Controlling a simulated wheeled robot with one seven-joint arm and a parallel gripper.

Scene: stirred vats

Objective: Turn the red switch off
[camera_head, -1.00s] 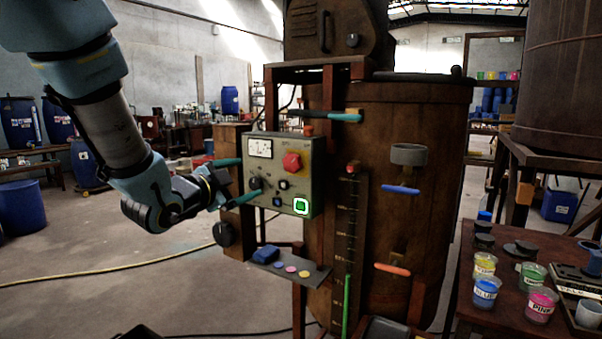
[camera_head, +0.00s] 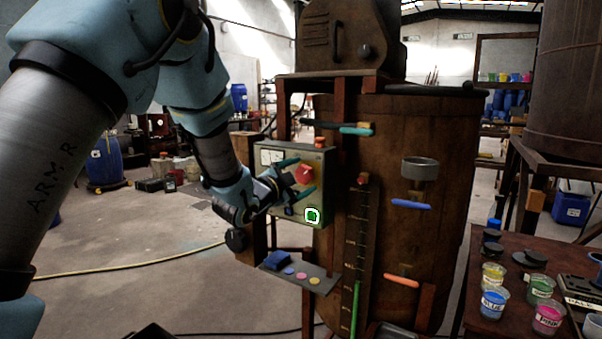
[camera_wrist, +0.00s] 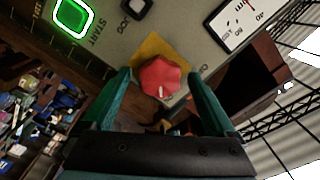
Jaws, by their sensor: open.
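The red switch (camera_head: 304,174) is a knob on a yellow plate on the upper right of the grey control panel (camera_head: 262,157). In the wrist view the red switch (camera_wrist: 160,78) has a lobed rim and a small white mark near its lower edge. My gripper (camera_head: 302,177) is in front of it with its teal fingers apart. In the wrist view my gripper (camera_wrist: 160,82) has one finger on each side of the knob.
A green lit START button (camera_head: 312,216) is low on the panel, and a gauge (camera_head: 271,156) is at its upper left. A shelf with coloured discs (camera_head: 314,280) is below. The wooden vat (camera_head: 410,140) stands behind. A table with paint cups (camera_head: 493,302) is at right.

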